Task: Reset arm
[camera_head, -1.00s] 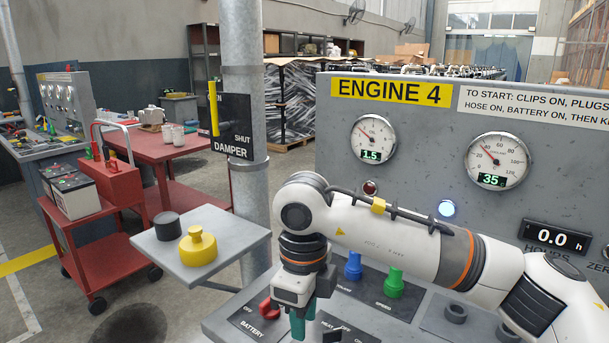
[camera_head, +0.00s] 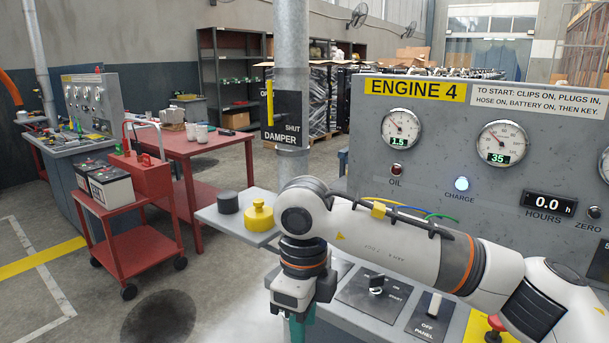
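My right arm (camera_head: 405,240) reaches in from the right across the front of the Engine 4 panel (camera_head: 480,125). Its wrist bends down, and my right gripper (camera_head: 298,328) hangs at the bottom edge of the head view, in front of the console. Its teal fingers are partly cut off by the frame, so I cannot tell if they are open or shut. No held object shows. My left gripper is not in view.
A grey shelf (camera_head: 212,216) with a black cap (camera_head: 228,202) and a yellow cap (camera_head: 259,215) stands left of my wrist. A damper lever (camera_head: 270,103) is on the pipe. A red cart (camera_head: 135,225) with batteries stands left. Console switches (camera_head: 376,291) lie below my forearm.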

